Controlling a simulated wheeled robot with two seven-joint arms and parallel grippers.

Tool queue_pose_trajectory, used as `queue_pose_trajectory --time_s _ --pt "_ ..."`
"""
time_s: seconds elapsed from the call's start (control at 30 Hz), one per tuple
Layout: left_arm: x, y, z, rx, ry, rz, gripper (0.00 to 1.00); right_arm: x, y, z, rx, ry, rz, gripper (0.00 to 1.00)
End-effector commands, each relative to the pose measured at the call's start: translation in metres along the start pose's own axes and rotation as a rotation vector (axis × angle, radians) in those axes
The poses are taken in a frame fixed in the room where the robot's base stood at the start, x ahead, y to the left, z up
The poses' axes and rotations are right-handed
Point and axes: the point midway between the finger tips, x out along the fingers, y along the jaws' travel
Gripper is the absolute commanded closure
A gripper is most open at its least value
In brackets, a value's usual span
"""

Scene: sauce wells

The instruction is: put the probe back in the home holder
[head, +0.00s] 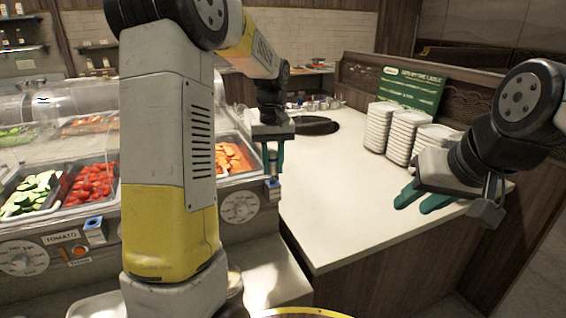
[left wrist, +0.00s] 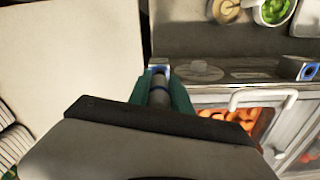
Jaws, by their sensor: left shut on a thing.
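The probe (left wrist: 158,96) is a grey rod with a dark blue band, seen in the left wrist view between the teal fingers of my left gripper (left wrist: 160,92). My left gripper also shows in the head view (head: 273,162), pointing down and shut on the probe. A blue-edged holder (head: 272,184) sits directly below its fingertips at the counter's corner; whether the probe's tip is inside it is hard to tell. Another blue holder (head: 95,225) is on the front panel by the TOMATO label. Which one is home is not marked. My right gripper (head: 424,200) is open and empty at right.
Food wells hold red tomato pieces (head: 90,184), green slices (head: 30,195) and orange pieces (head: 233,158). A dial (head: 239,207) is left of the near holder. White plate stacks (head: 380,127), a green sign (head: 408,90) and a black round dish (head: 316,125) stand on the white counter (head: 335,215).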

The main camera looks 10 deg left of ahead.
Motion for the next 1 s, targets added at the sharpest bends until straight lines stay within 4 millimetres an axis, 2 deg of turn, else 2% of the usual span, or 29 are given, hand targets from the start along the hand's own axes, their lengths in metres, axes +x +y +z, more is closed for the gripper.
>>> queue_pose_trajectory --time_s 1.0 --pt "0.024 0.000 0.000 0.000 0.000 0.000 1.00 0.000 0.000 0.000 0.000 0.000 0.000 0.67"
